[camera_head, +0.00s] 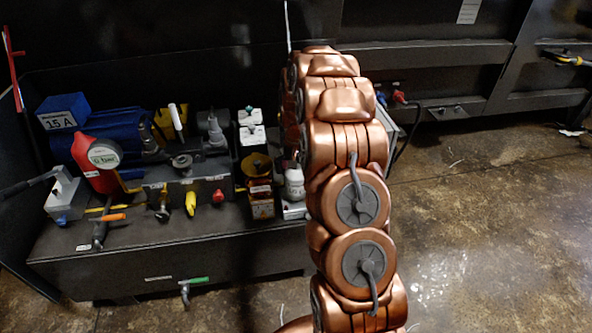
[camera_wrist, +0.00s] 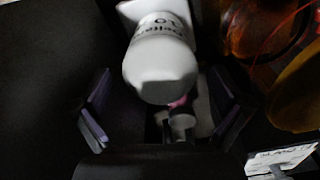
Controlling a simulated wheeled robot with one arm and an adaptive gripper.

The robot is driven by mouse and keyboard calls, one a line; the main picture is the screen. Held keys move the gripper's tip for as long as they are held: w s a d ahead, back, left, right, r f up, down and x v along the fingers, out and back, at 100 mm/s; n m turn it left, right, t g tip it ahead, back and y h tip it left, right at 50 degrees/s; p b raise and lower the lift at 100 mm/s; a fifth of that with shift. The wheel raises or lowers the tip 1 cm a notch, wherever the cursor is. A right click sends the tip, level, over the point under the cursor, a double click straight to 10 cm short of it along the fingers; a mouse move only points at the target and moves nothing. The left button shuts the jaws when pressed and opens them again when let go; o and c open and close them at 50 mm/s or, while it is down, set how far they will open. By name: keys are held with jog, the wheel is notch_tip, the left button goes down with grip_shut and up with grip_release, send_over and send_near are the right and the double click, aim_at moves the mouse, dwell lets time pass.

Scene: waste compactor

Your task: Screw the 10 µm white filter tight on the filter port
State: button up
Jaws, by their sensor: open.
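The white filter (camera_head: 294,183) stands on a small pale grey block (camera_head: 293,209) at the right end of the bench, close beside my copper arm. In the wrist view the white filter (camera_wrist: 160,68) fills the upper middle, with dark print including "10" on its side. My gripper (camera_wrist: 162,110) is open, with one finger to the lower left of the filter and one to the lower right. Neither finger visibly touches it. A pale plate shows behind the filter. I cannot tell whether the filter is seated on the port, as the joint is hidden.
An amber container (camera_head: 260,196) stands just left of the filter; amber glass (camera_wrist: 258,28) is close on the right in the wrist view. White-topped containers (camera_head: 251,128) stand behind.

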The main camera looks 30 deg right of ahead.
jog(key=n, duration=0.9)
jog(key=shift+p, duration=0.4)
jog(key=shift+c, duration=0.4)
jog(key=c, duration=1.1)
jog(key=m, duration=0.2)
jog(key=shift+f+m+b, duration=0.1)
jog(key=shift+m+b, duration=0.2)
jog(key=shift+m, duration=0.1)
jog(key=shift+c, duration=0.3)
jog(key=shift+m, duration=1.8)
jog(key=o, duration=1.2)
jog(key=shift+o, duration=0.2)
